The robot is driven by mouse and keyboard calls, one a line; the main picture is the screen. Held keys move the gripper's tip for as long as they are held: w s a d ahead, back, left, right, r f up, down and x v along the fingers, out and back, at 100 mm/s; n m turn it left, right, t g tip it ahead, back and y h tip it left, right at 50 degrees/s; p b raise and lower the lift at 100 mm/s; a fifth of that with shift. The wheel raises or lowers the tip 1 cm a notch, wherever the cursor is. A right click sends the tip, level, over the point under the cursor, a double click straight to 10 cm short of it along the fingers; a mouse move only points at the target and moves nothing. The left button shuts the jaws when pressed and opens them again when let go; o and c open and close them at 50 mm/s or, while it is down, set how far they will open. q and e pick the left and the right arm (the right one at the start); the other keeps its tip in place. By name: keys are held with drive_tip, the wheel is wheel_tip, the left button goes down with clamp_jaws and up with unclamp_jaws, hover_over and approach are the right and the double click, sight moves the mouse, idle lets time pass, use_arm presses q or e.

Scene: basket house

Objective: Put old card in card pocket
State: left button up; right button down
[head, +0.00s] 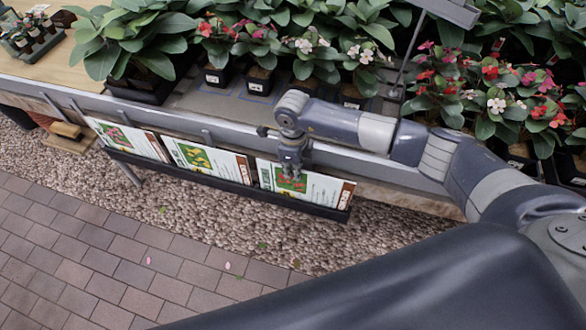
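Three printed cards stand side by side in a long dark card pocket (230,186) on the front of the plant bench. The left card (130,138) has a red flower picture, the middle card (212,160) a yellow one, and the right card (322,189) a red one on green. My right gripper (291,172) points down at the upper left part of the right card and overlaps its picture. Its fingers are small and dark, so I cannot tell whether they grip the card. The right card's lower edge is hidden by the pocket's front. My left gripper is not in view.
Potted leafy plants (140,40) and flowering pots (260,75) crowd the bench behind the metal rail (200,120). A tray of small pots (30,35) is at the far left. Gravel (215,215) and brick paving (110,260) below are open floor.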

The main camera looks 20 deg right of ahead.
drive_tip(key=c, duration=1.7)
unclamp_jaws()
drive_tip(key=shift+r, duration=0.1)
